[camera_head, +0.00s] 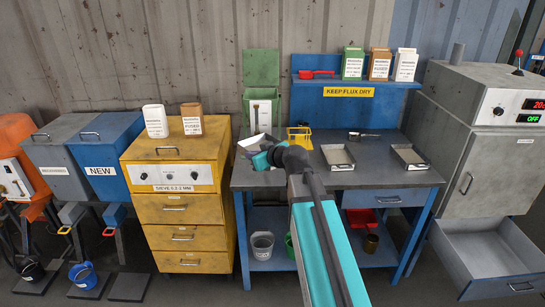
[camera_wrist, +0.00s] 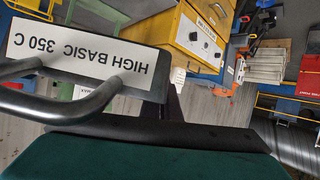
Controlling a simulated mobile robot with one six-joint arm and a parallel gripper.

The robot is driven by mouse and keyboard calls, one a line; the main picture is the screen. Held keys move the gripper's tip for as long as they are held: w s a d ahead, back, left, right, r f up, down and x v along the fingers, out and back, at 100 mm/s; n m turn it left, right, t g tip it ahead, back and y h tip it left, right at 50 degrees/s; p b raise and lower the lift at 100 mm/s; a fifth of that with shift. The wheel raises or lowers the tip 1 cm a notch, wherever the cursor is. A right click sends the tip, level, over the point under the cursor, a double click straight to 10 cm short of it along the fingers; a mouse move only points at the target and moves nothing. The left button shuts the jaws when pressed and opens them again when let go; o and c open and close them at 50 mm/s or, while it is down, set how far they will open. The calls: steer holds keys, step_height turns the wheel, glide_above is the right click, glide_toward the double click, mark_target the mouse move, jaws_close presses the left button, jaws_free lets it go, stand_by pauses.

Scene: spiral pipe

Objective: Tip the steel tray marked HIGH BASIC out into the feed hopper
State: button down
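The steel tray marked HIGH BASIC (camera_wrist: 88,55) fills the upper left of the wrist view. Its label reads HIGH BASIC 350 C, upside down in the picture, and its dark bar handle is close to the camera. In the head view the tray (camera_head: 252,142) appears tilted at the left of the bench, just beyond my gripper (camera_head: 263,158). My gripper appears shut on the tray's handle, though the grip itself is largely out of sight. The tray's contents are not visible. I cannot tell which thing is the feed hopper; no such label is readable.
Two more steel trays (camera_head: 337,156) (camera_head: 408,156) lie on the bench (camera_head: 375,176). A yellow stand (camera_head: 299,138) and a small pan (camera_head: 362,135) are behind them. A green open-lidded box (camera_head: 261,68) stands behind the bench. The yellow sieve cabinet (camera_head: 175,210) is to the left.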

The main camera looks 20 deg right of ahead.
steer(key=s+a+r+m+t+h, duration=0.1)
steer(key=a+r+m+h, duration=0.2)
steer(key=a+r, duration=0.2)
steer(key=shift+s+a+h, duration=0.2)
steer(key=shift+a+h, duration=0.15)
steer(key=shift+h, duration=0.05)
steer(key=shift+s+f, duration=0.1)
stand_by(0.5)
